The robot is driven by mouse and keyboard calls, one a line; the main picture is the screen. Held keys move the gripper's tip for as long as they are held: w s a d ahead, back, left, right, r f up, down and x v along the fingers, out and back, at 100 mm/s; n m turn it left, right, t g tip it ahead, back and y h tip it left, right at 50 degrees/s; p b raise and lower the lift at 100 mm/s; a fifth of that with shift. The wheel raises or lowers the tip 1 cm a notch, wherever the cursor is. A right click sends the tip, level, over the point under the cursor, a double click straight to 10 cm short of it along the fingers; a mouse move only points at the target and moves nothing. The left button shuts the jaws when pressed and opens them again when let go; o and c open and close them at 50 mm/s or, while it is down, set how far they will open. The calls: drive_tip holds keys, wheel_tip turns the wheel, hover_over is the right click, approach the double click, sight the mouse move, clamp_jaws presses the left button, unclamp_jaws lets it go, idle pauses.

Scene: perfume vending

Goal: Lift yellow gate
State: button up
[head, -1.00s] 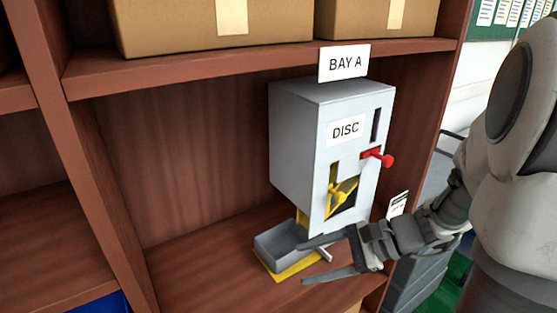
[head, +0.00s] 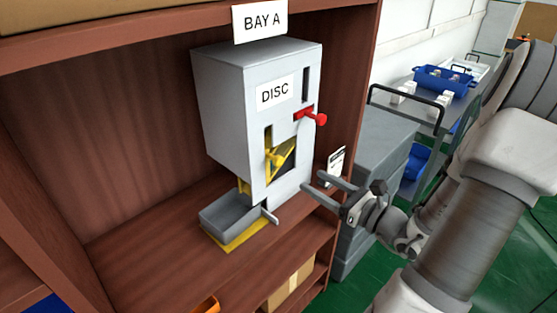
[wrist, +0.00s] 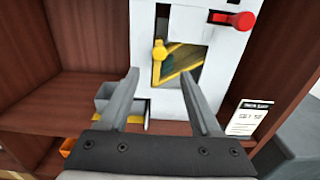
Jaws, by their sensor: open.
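The yellow gate (head: 281,158) sits in an opening in the front of a grey dispenser box (head: 222,105) labelled DISC. It has a yellow knob on its left side. In the wrist view the gate (wrist: 180,64) lies ahead, above and between my fingertips, with its knob (wrist: 159,50) near the middle. My gripper (head: 312,187) is open and empty. In the head view it is to the right of and below the gate, apart from it. It also shows in the wrist view (wrist: 160,75).
A red knob (head: 319,119) juts out above the gate. A grey tray (head: 230,213) on a yellow base stands below left. A small card (head: 335,165) stands right of the box. The shelf side wall (head: 352,80) is close on the right.

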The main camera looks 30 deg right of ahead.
sight(281, 162)
drive_tip(key=x, duration=1.3)
clamp_jaws()
idle(1.0)
